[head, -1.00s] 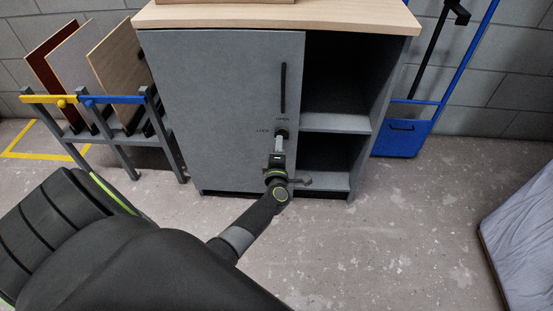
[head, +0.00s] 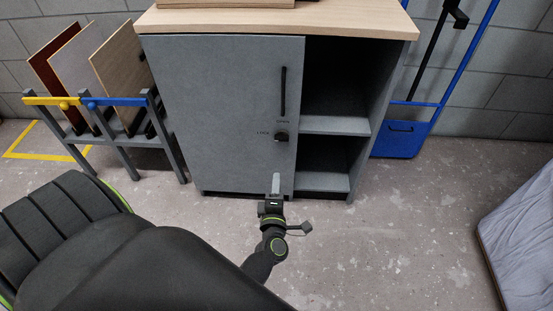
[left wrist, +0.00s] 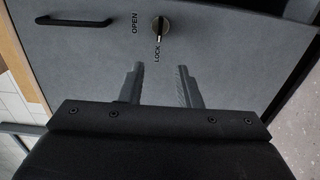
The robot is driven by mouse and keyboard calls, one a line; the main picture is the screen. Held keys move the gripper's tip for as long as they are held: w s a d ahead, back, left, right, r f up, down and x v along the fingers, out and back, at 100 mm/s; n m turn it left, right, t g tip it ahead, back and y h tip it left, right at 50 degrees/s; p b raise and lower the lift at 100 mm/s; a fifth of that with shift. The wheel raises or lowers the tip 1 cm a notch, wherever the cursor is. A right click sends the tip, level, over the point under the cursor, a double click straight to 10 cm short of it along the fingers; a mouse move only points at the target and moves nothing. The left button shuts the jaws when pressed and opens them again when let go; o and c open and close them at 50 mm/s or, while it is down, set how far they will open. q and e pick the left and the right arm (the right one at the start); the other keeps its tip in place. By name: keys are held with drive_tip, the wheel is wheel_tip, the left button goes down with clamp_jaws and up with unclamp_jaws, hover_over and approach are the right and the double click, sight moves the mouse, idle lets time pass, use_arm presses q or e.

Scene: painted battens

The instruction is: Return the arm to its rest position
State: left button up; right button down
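My left gripper (head: 276,184) is in front of the lower part of the grey cabinet door (head: 218,100), below the dark knob (head: 281,136) and apart from it. In the left wrist view the two fingers (left wrist: 160,86) stand apart with nothing between them, so it is open. The knob (left wrist: 159,27) shows beyond the fingertips, its long side in line with the word LOCK; OPEN is printed to its side. The door looks closed. My right gripper is not in view.
The cabinet's right side has open, empty shelves (head: 334,124). A rack (head: 120,138) with several panels stands left. A blue trolley (head: 400,140) is behind right. A grey padded thing (head: 520,240) lies at the right edge. The floor (head: 400,240) between is clear.

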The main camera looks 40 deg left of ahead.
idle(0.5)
